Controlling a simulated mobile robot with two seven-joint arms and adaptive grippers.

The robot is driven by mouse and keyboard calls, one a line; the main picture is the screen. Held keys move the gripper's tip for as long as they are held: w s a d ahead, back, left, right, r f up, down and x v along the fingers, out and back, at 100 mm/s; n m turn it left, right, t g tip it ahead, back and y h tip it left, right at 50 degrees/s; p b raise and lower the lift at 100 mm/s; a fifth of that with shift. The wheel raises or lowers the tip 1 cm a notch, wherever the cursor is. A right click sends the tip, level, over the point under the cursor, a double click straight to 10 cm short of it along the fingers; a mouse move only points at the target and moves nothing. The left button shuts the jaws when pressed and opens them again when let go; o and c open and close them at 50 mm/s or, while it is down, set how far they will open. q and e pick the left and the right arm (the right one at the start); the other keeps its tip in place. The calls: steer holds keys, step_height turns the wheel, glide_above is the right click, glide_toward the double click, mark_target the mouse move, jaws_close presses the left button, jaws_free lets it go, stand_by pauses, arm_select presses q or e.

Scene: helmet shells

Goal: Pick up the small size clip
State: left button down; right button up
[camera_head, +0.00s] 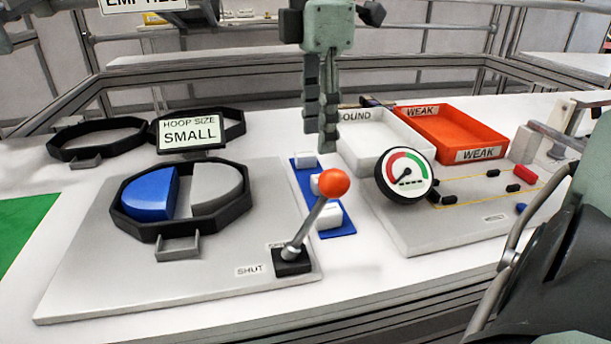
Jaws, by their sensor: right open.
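A blue strip (345,229) lies on the table between the lever panel and the gauge panel. Several pale clips sit in a row on it: a far clip (304,159), a middle clip (315,184) partly hidden by the lever's knob, and a near clip (328,216). The far clip looks smallest, though distance may add to this. My right gripper (322,143) points down from the top, just above and behind the far end of the strip. Its fingers are open with nothing visible between them. My left gripper does not show.
A lever (304,237) with an orange knob (334,183) stands close to the strip. A black hoop (240,211) holds blue and grey blocks, below a "SMALL" sign (189,133). A gauge (407,174), white tray (364,163) and orange tray (460,128) stand right.

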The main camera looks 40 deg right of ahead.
steer(key=f, duration=0.7)
steer(key=shift+s+d, duration=0.2)
steer(key=shift+s, duration=0.05)
steer(key=shift+c, duration=0.6)
steer(key=c, duration=0.8)
